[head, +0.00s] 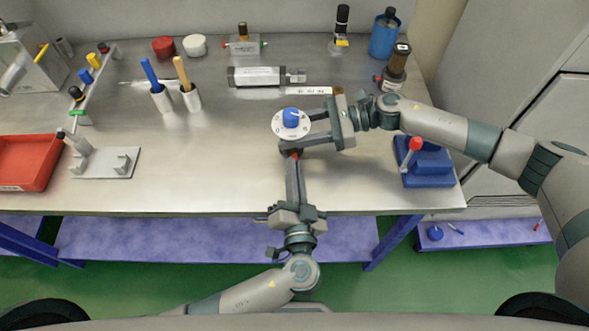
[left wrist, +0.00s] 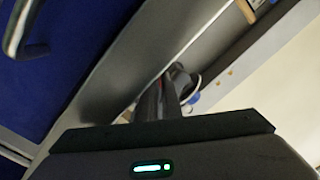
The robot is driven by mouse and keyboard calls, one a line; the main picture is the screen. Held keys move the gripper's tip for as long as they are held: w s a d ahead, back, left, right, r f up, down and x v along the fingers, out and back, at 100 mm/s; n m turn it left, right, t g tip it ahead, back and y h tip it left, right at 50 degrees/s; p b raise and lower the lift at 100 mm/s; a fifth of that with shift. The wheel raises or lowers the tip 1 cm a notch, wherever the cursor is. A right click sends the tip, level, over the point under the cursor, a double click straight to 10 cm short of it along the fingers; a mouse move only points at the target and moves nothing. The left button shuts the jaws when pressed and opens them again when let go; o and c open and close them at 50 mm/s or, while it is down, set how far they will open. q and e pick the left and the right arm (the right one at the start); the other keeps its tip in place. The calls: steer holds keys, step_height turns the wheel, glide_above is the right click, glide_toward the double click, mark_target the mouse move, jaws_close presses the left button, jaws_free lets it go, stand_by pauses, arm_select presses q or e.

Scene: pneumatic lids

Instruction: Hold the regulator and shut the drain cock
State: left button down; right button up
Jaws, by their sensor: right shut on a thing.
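The regulator (head: 277,128) shows a round white dial face with a blue knob on top. My right gripper (head: 312,127) reaches it from the right and is shut on it, above the bench. A small red part, seemingly the drain cock (head: 295,155), shows just below the dial, partly hidden. My left gripper (head: 292,157) comes up from the front edge, its fingers close together, with the tips at or touching this red part. In the left wrist view the fingers (left wrist: 163,92) point at the regulator (left wrist: 194,98); contact there is too dark to tell.
A blue block with a red-tipped lever (head: 425,170) stands at the right front. A red tray (head: 28,162) and a grey stand (head: 105,163) are at the left. Pen holders, cylinders and a blue canister (head: 384,36) line the back. The bench between stand and left gripper is clear.

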arm_select(q)
steer(key=shift+m, duration=0.4)
steer(key=m, duration=0.4)
steer(key=shift+d+f, duration=0.1)
steer(key=m, duration=0.5)
steer(key=shift+m, duration=0.3)
steer(key=c, duration=1.9)
jaws_free()
steer(key=shift+c, duration=0.2)
steer(key=shift+f, duration=0.1)
